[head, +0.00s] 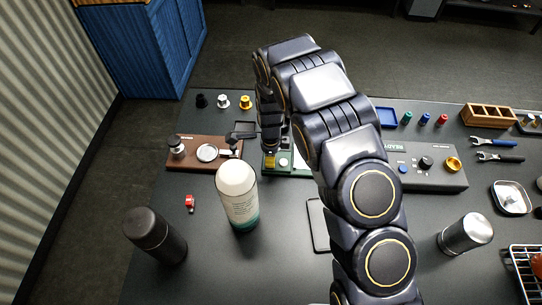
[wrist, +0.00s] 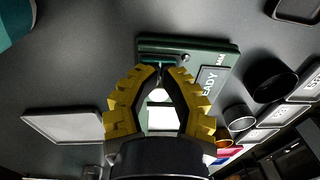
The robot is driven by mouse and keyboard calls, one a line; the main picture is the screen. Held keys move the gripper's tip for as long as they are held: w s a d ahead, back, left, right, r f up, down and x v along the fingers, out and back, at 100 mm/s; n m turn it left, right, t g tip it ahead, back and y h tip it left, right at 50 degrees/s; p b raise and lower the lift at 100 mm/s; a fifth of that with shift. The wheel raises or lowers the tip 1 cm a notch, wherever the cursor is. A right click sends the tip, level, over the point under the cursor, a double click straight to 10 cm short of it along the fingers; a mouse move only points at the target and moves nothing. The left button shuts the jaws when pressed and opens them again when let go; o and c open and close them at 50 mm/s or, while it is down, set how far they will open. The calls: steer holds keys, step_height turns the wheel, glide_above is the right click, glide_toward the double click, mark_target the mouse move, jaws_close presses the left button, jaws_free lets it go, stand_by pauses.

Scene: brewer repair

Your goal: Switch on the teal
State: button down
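A dark green device (head: 300,172) lies on the table, largely behind my arm in the head view. In the wrist view the device (wrist: 222,62) shows a READY label (wrist: 208,84), a teal bar (wrist: 160,62) near one end and a bright white panel (wrist: 162,118) behind my fingers. My gripper (head: 270,158) points down over its left part. In the wrist view the yellow and black fingertips of my gripper (wrist: 161,72) come together right by the teal bar. Nothing clearly shows held between them. I cannot tell whether they touch the device.
A brown board (head: 190,160) with a brewer part lies left of it. A white bottle (head: 237,195) and a black flask (head: 155,235) stand in front. A grey console (head: 435,180), a silver cup (head: 466,235) and wrenches (head: 498,157) are to the right.

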steer(key=shift+s, duration=0.65)
step_height(320, 180, up, 14)
steer(key=s, duration=0.1)
steer(key=shift+s, duration=0.3)
steer(key=shift+w+r+t, duration=0.2)
steer(key=shift+w+t, duration=0.2)
steer(key=shift+w, duration=0.35)
steer(key=shift+f, duration=0.1)
steer(key=f, duration=0.4)
steer(key=w+f, duration=0.1)
steer(key=f, duration=0.8)
steer(key=shift+w+f, duration=0.35)
steer(key=shift+f, duration=0.05)
steer(key=shift+d, duration=0.1)
